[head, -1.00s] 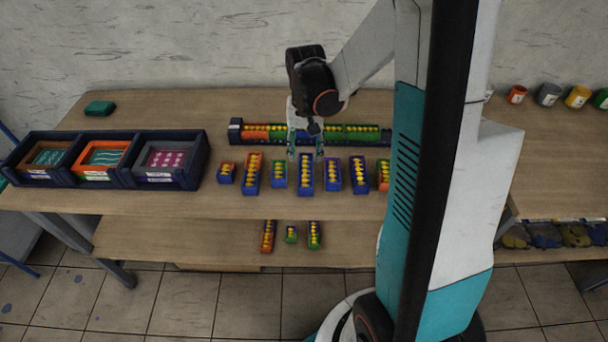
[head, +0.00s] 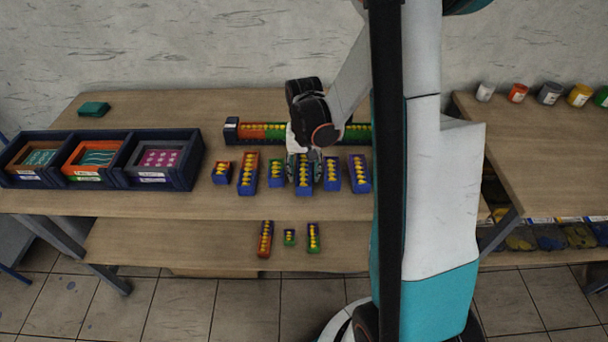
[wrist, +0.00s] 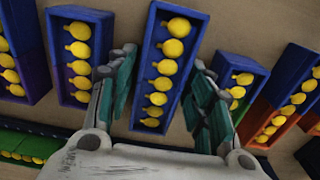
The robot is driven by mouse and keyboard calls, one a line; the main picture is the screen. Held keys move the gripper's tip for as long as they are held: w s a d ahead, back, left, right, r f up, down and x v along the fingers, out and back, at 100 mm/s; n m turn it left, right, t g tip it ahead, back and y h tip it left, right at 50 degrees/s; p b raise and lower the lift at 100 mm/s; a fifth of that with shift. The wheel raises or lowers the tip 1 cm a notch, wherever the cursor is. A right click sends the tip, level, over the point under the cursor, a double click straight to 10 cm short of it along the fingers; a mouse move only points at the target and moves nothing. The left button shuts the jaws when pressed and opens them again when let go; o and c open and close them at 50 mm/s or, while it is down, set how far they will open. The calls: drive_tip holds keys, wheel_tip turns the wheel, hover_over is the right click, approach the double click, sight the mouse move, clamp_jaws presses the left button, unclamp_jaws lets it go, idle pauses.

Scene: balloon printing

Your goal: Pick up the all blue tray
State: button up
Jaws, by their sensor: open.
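The all-blue tray (head: 304,192), a long narrow tray with a row of yellow balloons, stands in the row of trays on the table. In the wrist view this tray (wrist: 185,66) lies in the middle, between the fingertips. My gripper (head: 304,172) is over it in the head view and hides its far part. In the wrist view my gripper (wrist: 160,75) is open, with one finger on each side of the tray and a gap visible beside it. I cannot tell the exact finger height.
A blue-green tray (head: 277,175) and a blue-purple tray (head: 332,175) stand close on either side. A long dark rack (head: 232,131) lies behind. A dark three-part box (head: 190,180) is at left. Smaller trays (head: 289,237) lie on the lower shelf.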

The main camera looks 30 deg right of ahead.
drive_tip(key=c, duration=0.9)
drive_tip(key=shift+r, duration=0.15)
